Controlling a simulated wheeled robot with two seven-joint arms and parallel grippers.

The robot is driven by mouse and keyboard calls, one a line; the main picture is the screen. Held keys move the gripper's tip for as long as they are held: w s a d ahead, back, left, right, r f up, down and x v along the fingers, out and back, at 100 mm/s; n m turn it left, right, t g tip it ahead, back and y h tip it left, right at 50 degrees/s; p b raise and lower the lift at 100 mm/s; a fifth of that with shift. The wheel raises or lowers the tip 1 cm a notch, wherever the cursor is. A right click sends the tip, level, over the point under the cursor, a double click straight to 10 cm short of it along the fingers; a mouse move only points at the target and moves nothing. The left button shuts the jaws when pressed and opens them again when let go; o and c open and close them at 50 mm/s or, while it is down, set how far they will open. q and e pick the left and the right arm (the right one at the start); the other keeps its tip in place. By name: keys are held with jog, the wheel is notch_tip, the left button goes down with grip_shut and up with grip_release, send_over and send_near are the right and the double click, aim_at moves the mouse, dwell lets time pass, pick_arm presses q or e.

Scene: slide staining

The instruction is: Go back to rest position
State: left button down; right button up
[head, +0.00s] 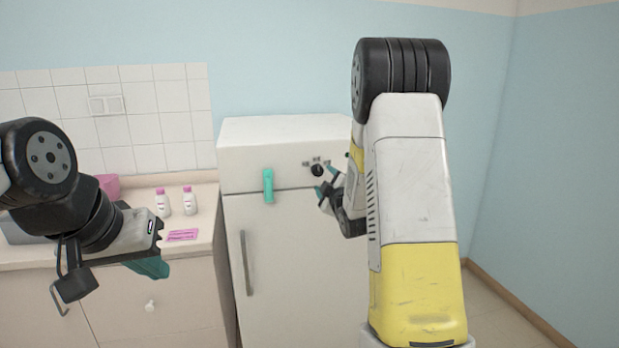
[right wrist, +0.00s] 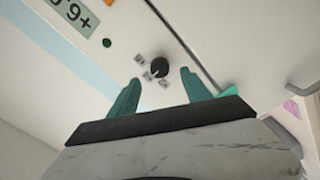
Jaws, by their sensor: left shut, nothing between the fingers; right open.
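My left gripper (head: 152,266) is at the left in the head view, in front of the counter edge, with teal fingers pointing down and nothing between them. My right gripper (head: 327,188) is in front of the white cabinet's upper panel, close to the black knob (head: 317,170). In the right wrist view its two teal fingers (right wrist: 160,92) are apart and empty, and the knob (right wrist: 160,67) shows beyond and between the tips. The fingers look clear of the knob.
The white cabinet (head: 285,240) has a teal handle (head: 268,186) and a grey door handle (head: 247,262). On the counter (head: 205,232) to its left stand two pink-capped bottles (head: 162,203), a pink slide-like item (head: 182,235) and a pink bowl (head: 109,186). Floor shows at right.

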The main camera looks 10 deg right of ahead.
jog(key=shift+s, duration=0.85)
